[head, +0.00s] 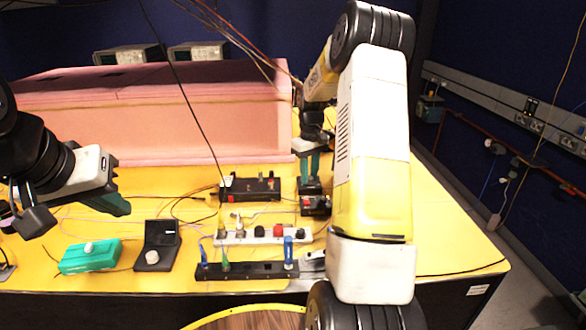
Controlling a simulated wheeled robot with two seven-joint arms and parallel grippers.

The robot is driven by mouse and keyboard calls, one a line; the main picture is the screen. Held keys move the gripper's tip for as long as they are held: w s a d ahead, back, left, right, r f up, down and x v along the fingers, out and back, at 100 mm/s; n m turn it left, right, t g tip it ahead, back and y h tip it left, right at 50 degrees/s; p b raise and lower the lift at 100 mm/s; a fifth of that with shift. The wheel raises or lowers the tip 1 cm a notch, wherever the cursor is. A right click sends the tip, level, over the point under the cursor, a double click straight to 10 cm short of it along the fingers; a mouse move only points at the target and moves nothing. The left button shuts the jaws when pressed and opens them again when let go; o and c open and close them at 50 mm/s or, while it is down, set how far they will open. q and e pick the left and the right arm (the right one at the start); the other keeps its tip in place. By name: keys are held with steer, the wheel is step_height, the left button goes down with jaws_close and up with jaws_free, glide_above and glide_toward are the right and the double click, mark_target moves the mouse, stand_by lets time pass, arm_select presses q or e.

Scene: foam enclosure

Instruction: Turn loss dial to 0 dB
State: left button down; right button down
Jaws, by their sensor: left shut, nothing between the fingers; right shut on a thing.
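My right gripper (310,168) points down with its green fingers shut on a dark knob-like part (310,185) at the small black unit (316,205) with a red spot. The arm partly hides this unit, and no scale or dB mark is readable, so I cannot confirm that the part is the loss dial. Other knobs show: a white one on the green box (75,262) and a pale one on the black sloped box (165,240). My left gripper (120,207) is shut and empty, above the table's left side.
A white strip (262,234) with several knobs and plugs, a long black rail (245,271) and a black box (245,190) fill the middle. Thin cables cross them. A pink foam block (150,120) stands behind. The yellow table (450,245) is mostly bare at right.

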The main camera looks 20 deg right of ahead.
steer(key=c, duration=1.2)
jaws_free()
steer(key=shift+o, duration=0.2)
step_height(320, 180, up, 7)
steer(key=shift+w+f, duration=0.1)
steer(key=shift+f, duration=0.05)
steer(key=shift+r, duration=0.55)
